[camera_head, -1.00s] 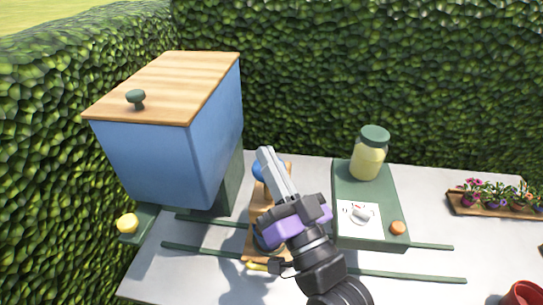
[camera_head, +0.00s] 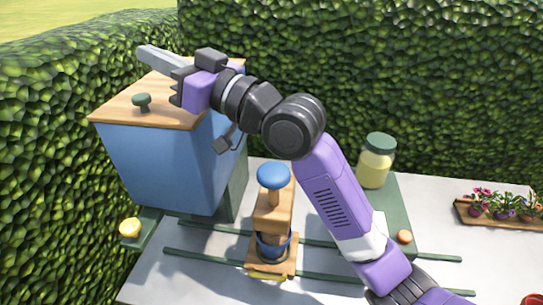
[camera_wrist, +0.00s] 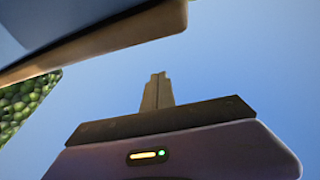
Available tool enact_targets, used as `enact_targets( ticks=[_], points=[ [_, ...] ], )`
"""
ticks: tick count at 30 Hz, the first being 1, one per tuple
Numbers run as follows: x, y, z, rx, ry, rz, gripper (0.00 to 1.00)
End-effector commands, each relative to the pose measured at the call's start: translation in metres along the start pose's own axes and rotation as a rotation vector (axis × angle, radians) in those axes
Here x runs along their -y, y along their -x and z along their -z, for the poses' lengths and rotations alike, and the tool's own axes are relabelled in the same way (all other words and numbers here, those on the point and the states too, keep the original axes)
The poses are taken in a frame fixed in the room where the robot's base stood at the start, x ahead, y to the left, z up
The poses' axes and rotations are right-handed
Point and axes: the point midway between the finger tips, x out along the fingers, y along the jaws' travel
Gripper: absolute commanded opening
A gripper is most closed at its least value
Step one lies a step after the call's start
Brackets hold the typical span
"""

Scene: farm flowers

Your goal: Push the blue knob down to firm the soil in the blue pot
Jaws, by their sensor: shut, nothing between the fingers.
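The blue knob (camera_head: 273,175) tops an upright post on a wooden press stand (camera_head: 272,215) at the middle of the table. The blue pot (camera_head: 272,246) sits low in the stand, below the knob; its soil is hidden from here. My gripper (camera_head: 143,52) is up at the left, appearing over the wooden lid of the big blue bin, well away from the knob. Its fingers are shut with nothing between them. In the wrist view the shut fingers (camera_wrist: 158,78) point up against blue sky.
The blue bin (camera_head: 165,165) with wooden lid (camera_head: 170,100) and green lid knob (camera_head: 141,101) stands left, close to my gripper. A yellow button (camera_head: 130,228) is at its base. A jar (camera_head: 376,162) and orange button (camera_head: 404,236) are right. Green rails (camera_head: 330,277) cross the table.

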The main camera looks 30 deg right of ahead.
Motion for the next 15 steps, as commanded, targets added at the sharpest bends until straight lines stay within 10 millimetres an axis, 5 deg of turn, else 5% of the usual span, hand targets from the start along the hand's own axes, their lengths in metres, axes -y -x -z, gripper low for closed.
enact_targets(
  ticks=[15],
  points=[
    [0.015, -0.033, 0.002, 0.417, 0.188, 0.164, 0.00]
  ],
)
